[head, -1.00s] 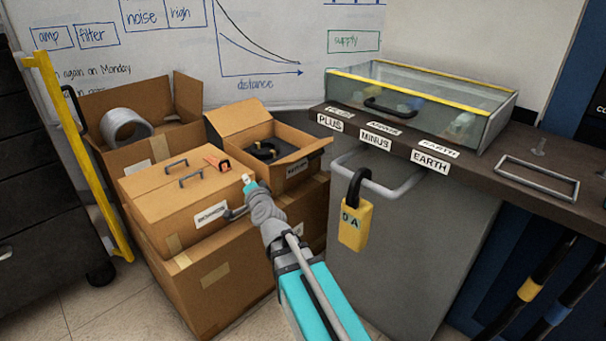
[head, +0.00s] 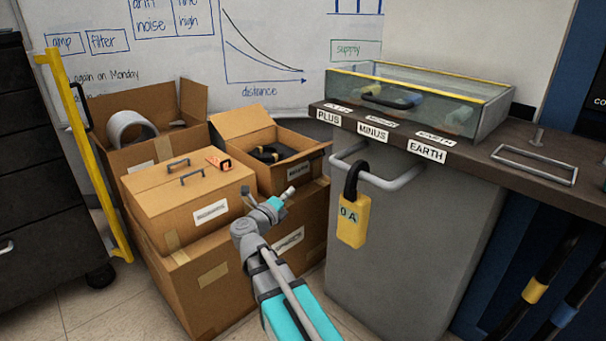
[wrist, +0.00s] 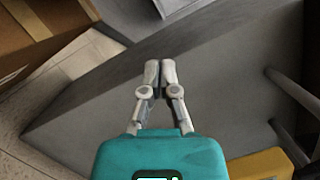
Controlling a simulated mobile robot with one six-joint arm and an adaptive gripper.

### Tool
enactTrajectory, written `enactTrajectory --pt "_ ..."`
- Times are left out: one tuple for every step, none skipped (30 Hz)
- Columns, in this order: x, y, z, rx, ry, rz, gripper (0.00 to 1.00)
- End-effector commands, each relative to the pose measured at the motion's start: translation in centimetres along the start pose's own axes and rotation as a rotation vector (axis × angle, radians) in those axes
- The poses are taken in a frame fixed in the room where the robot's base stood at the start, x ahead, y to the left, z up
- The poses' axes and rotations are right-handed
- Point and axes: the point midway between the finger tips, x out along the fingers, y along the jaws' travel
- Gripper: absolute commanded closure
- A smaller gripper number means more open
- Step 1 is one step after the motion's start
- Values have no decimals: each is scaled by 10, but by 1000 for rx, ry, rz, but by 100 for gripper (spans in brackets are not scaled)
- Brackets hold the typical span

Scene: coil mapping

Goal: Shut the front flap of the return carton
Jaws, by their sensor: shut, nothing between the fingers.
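An open carton (head: 283,180) stands in the middle of the head view, with a dark coil (head: 268,153) inside. Its back flap (head: 240,122) stands up, and its front flap (head: 304,157) sticks outward toward the grey cabinet. Its label is too small to read, so I cannot be sure it is the return carton. My gripper (head: 289,192) is just in front of this carton, below the flap, shut and empty. In the wrist view my fingers (wrist: 160,70) are together before the grey cabinet side, with cardboard at the upper left.
A closed carton (head: 190,235) with handles is left of my gripper, on a larger carton (head: 213,300). Another open carton (head: 178,145) stands behind. The grey cabinet (head: 410,240) with a rail and yellow padlock (head: 353,222) is close on the right.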

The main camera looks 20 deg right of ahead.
Motion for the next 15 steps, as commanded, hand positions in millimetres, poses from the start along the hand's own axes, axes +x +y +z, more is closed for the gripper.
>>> enactTrajectory --pt "0 2 -4 8 21 0 100" --pt "0 2 -5 12 30 0 100" --pt "-1 2 -7 16 40 -1 100" --pt "-1 2 -8 18 44 -1 100" --pt "-1 2 -8 19 47 -1 100" --pt "-1 2 -8 20 48 -1 100" --pt "-1 2 -8 20 48 -1 100" --pt "-2 2 -8 20 48 -1 100" --pt "-2 2 -8 20 47 -1 100" --pt "-2 2 -8 19 47 -1 100" --pt "-2 2 -8 19 47 -1 100" --pt "-2 2 -8 19 46 -1 100" --pt "-2 2 -7 19 46 -1 100" --pt "-1 2 -7 19 46 -1 100" --pt "-1 2 -7 19 46 -1 100"
